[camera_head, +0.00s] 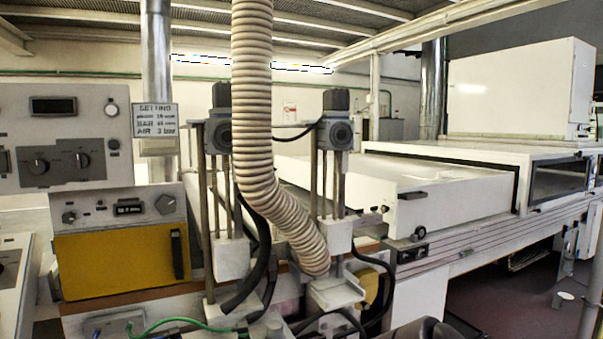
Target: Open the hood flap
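A long white curing tunnel runs from the middle to the right. Its low white hood (440,187) has a flat top and looks closed. At the right end, a white housing has a dark window panel (560,180) in a dark frame, which also looks shut. I cannot tell for certain which of these panels is the hood flap. A yellow panel (110,265) with a black upright handle (178,254) is on the control cabinet at the left, and it looks shut. Neither of my grippers can be made out in this view.
A ribbed beige hose (255,110) hangs in front of two post-mounted units in the middle. Black cables and a green cable (175,322) lie low in front. A white box (520,90) stands on the tunnel. Open dark floor (490,300) shows at the lower right.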

